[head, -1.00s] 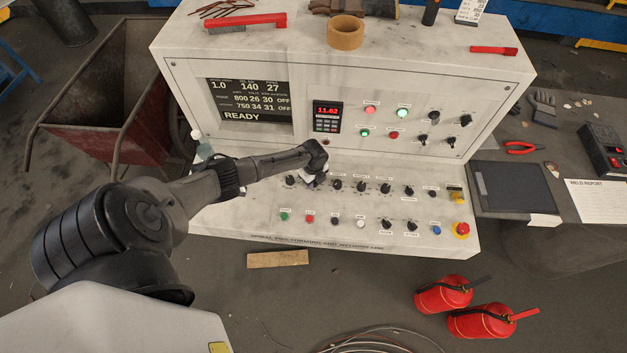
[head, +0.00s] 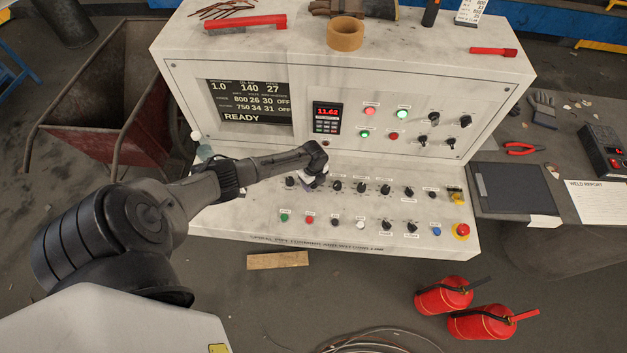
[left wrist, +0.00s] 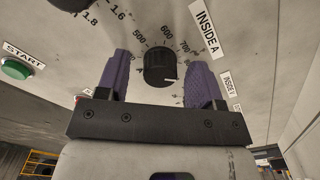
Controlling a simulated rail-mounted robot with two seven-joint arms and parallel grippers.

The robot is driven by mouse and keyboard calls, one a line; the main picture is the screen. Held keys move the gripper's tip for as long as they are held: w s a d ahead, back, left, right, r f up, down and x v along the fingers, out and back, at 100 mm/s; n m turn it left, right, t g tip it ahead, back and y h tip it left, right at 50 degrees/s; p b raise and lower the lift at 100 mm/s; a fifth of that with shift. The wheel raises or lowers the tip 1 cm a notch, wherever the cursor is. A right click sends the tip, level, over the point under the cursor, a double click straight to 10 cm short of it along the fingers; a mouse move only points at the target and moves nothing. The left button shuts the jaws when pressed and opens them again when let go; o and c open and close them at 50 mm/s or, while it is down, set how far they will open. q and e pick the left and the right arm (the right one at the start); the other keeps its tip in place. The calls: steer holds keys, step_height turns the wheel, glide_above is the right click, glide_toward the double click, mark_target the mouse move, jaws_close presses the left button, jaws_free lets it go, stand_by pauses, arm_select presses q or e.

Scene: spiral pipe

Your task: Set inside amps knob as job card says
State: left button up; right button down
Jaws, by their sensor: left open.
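In the left wrist view the black inside amps knob (left wrist: 160,66) sits beside the label INSIDE A (left wrist: 206,28). Its scale shows 500, 600 and 700. A pale mark on the knob points toward its lower right; the value there is too small to read. My left gripper (left wrist: 159,75) is open, with one purple finger on each side of the knob and gaps showing between. In the head view my left gripper (head: 314,181) is at the left of the sloped panel's upper knob row and hides the knob. My right gripper is not in view.
The console screen (head: 248,101) reads READY, with rows starting 800 and 750. More knobs (head: 386,188) line the panel to the right. A red emergency stop (head: 461,231) is at the right corner. A white card (head: 472,11) stands on top, too small to read.

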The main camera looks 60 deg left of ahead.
arm_select(q)
steer(key=shift+r, duration=0.45)
step_height(320, 180, up, 13)
steer(key=shift+p, duration=0.3)
stand_by(0.5)
